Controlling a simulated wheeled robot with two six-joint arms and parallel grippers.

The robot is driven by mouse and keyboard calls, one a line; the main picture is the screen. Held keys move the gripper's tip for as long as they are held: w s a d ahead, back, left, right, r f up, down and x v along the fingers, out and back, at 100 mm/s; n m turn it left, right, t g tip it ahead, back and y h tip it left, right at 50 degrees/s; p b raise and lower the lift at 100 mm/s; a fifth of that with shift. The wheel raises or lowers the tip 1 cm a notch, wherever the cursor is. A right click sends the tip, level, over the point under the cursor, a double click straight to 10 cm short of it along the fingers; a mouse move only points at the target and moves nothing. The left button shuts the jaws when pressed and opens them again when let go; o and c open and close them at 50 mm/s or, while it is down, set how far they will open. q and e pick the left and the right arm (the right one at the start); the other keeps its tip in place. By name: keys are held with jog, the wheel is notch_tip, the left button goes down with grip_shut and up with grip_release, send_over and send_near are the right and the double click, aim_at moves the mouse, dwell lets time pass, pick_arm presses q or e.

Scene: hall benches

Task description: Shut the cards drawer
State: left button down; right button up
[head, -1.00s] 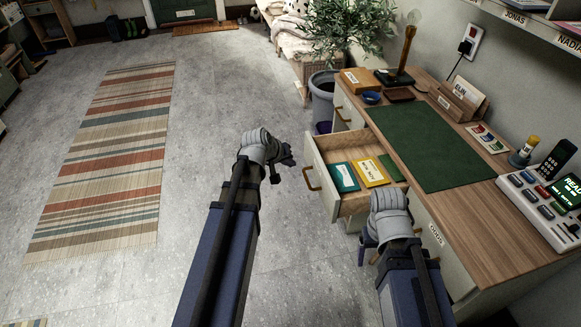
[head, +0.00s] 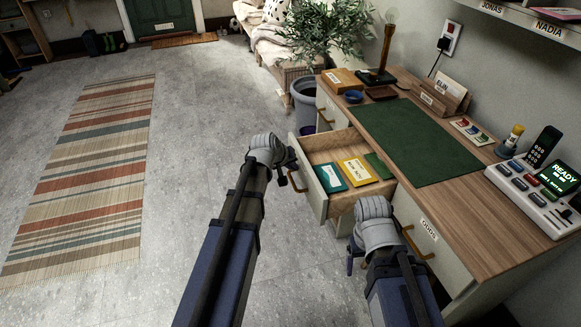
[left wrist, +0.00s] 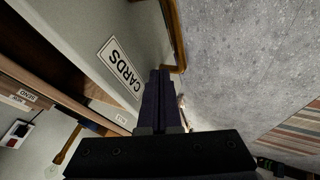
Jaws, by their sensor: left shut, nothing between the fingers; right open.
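The cards drawer (head: 313,201) stands pulled out from the desk in the head view, with a teal, a yellow and a green flat item in it. Its brass handle (head: 298,182) is on the front. In the left wrist view the front carries a CARDS label (left wrist: 121,68), with the handle (left wrist: 180,38) beside it. My left gripper (head: 291,163) is shut and empty at the drawer front, near the handle; its fingers (left wrist: 161,80) show over the front in the wrist view, and I cannot tell whether they touch. My right gripper (head: 353,254) is open, near the drawer's near side.
The wooden desk (head: 470,190) has a green mat (head: 415,143), a lamp (head: 385,50) and a console (head: 540,190) on top. A grey bin (head: 305,100) stands behind the drawer. The floor (head: 190,150) left of the drawer is clear up to a striped rug (head: 85,180).

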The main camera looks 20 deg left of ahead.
pick_arm(q)
jog(key=w+d, duration=0.4)
jog(key=d, duration=0.2)
jog(key=w+d, duration=0.5)
jog(key=d, duration=0.2)
jog(key=w+d, duration=0.4)
jog(key=d, duration=0.3)
jog(key=shift+w, duration=0.25)
jog(key=shift+w+d, duration=0.25)
jog(key=shift+d, duration=0.2)
jog(key=shift+r, duration=0.1)
jog(key=s+a, duration=0.1)
jog(key=a, duration=0.1)
jog(key=s+a, duration=0.1)
jog(key=s, duration=0.1)
jog(key=shift+a, duration=0.4)
jog(key=p+v, duration=0.8)
jog(key=v, duration=0.1)
jog(key=shift+r, duration=0.3)
pick_arm(e)
notch_tip(320, 180, up, 8)
jog(key=a, duration=0.1)
pick_arm(q)
jog(key=shift+s+a, duration=0.1)
